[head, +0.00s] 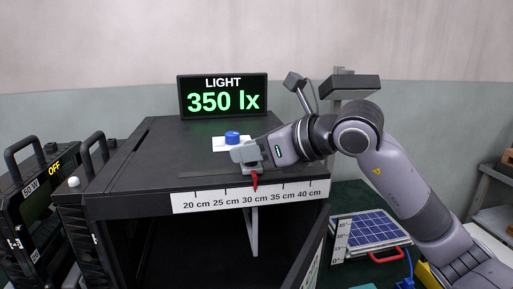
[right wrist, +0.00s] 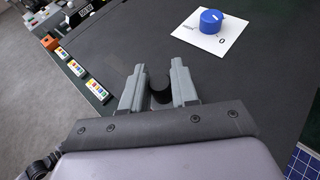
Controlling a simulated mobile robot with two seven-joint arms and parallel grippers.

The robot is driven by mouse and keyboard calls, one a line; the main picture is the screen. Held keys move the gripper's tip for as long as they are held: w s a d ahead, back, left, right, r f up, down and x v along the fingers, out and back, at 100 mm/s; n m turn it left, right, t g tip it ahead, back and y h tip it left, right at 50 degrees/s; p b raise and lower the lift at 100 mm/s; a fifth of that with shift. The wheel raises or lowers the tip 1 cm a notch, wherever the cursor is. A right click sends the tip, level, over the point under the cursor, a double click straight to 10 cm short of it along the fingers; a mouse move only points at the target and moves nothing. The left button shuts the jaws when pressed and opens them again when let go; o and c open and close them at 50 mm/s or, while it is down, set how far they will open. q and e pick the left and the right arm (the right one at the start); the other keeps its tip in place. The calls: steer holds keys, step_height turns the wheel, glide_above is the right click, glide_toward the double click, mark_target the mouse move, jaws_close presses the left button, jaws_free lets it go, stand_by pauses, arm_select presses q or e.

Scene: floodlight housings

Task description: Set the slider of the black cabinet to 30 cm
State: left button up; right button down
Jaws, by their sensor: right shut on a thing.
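The black cabinet (head: 140,165) stands in front of me. Its front edge carries a white scale (head: 290,195) marked from 20 to 40 cm. The slider's red pointer (head: 255,182) hangs over the scale, tip down, at the 30 cm label. My right gripper (head: 250,158) reaches in from the right at the slider, low over the cabinet top. In the right wrist view, my right gripper (right wrist: 158,92) has its two grey fingers on either side of the slider's black knob (right wrist: 159,86) and is shut on it. My left gripper is not in view.
A blue dial (head: 232,137) on a white plate sits on the cabinet top behind my right gripper. A display (head: 223,96) behind reads LIGHT 350 lx. Black floodlight housings (head: 32,205) stand at the left. A solar panel (head: 370,228) lies at the right.

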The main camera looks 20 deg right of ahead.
steer(key=c, duration=0.9)
jaws_free()
steer(key=shift+c, duration=0.2)
steer(key=b+v, duration=0.1)
steer(key=v, duration=0.6)
steer(key=shift+s+d, duration=0.1)
